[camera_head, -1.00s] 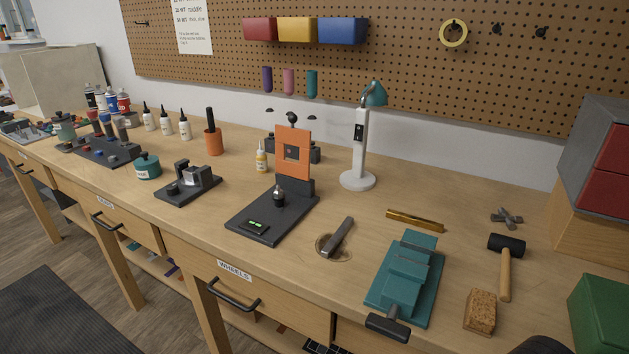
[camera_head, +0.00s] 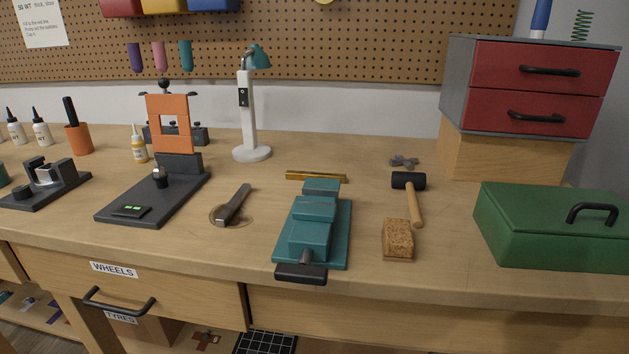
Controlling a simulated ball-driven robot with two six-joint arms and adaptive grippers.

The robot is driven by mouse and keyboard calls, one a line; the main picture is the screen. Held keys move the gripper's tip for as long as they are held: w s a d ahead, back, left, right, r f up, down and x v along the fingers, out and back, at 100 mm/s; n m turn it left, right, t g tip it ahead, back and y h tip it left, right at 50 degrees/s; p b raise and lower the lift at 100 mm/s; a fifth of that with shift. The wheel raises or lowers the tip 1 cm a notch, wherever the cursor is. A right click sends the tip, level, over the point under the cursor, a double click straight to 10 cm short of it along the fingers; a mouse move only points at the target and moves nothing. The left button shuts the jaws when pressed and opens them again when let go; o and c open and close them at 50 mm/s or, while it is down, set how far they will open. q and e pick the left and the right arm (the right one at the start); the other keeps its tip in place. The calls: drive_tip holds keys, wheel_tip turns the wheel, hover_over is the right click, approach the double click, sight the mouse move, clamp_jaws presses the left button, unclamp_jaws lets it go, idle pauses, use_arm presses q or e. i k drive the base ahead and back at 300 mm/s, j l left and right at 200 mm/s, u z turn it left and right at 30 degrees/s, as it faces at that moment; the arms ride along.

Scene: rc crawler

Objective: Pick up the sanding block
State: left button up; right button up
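The sanding block (camera_head: 397,240) looks like a small brown, cork-textured block. It rests on the workbench near the front edge, between the teal vise and the green toolbox. Nothing covers it in the head view. Neither of my grippers shows in this view.
The teal vise (camera_head: 313,232) stands left of the block, its dark handle over the front edge. A black-headed mallet (camera_head: 410,190) lies just behind the block. The green toolbox (camera_head: 547,228) and red-drawer cabinet (camera_head: 538,92) are at right. Bare bench (camera_head: 447,246) lies between block and toolbox.

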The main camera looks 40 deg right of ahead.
sight(397, 240)
drive_tip(key=z, duration=1.65)
